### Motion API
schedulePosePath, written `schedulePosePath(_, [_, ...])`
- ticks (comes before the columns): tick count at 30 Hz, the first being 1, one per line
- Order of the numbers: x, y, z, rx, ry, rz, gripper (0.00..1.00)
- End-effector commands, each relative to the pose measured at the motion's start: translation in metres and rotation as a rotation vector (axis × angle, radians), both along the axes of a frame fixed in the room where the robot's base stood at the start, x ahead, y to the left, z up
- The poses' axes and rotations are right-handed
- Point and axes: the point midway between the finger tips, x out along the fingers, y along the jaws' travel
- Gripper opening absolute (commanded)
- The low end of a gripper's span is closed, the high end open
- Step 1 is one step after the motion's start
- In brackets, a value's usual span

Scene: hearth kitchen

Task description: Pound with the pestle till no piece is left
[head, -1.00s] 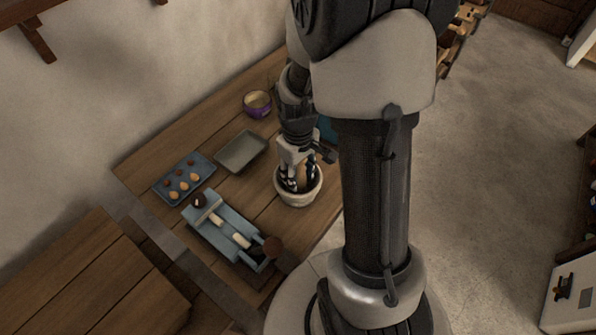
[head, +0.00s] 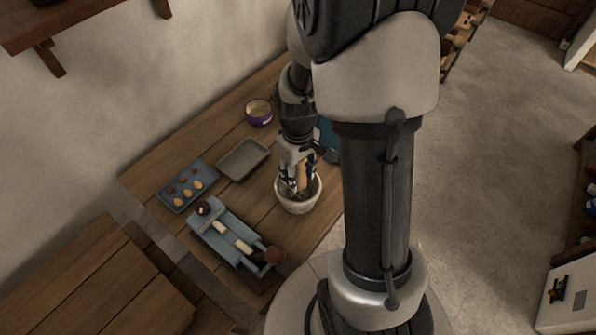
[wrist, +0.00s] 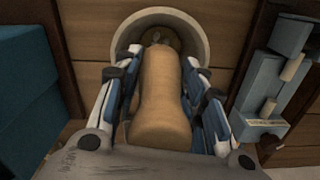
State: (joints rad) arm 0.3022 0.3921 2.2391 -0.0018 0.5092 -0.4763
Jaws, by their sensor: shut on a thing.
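My gripper (head: 301,180) is shut on the tan wooden pestle (head: 302,177) over the mortar. In the wrist view the pestle (wrist: 160,95) stands between the two fingers, its lower end reaching into the mortar. The pale round mortar (head: 299,208) stands on the wooden table, and its rim (wrist: 203,40) shows in the wrist view. A little dark brownish-green stuff (wrist: 160,36) shows inside the mortar beyond the pestle. Whether it holds whole pieces I cannot tell, as the pestle and fingers hide most of the inside.
Left of the mortar, a blue rack (head: 226,244) holds pale-handled tools. A blue tray (head: 172,200) holds several brown and tan nuts or eggs. An empty grey-green tray (head: 243,170) and a purple-banded bowl (head: 259,120) stand farther back. A teal block (wrist: 35,100) is close beside the gripper.

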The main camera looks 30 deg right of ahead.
Motion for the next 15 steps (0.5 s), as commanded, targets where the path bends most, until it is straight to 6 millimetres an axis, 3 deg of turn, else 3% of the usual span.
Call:
schedulePosePath(6, [0.0, 0.0, -0.0121, 0.0, 0.0, 0.0, 0.0])
schedulePosePath(15, [0.0001, 0.0, -0.0117, 0.0, 0.0, 0.0, 0.0])
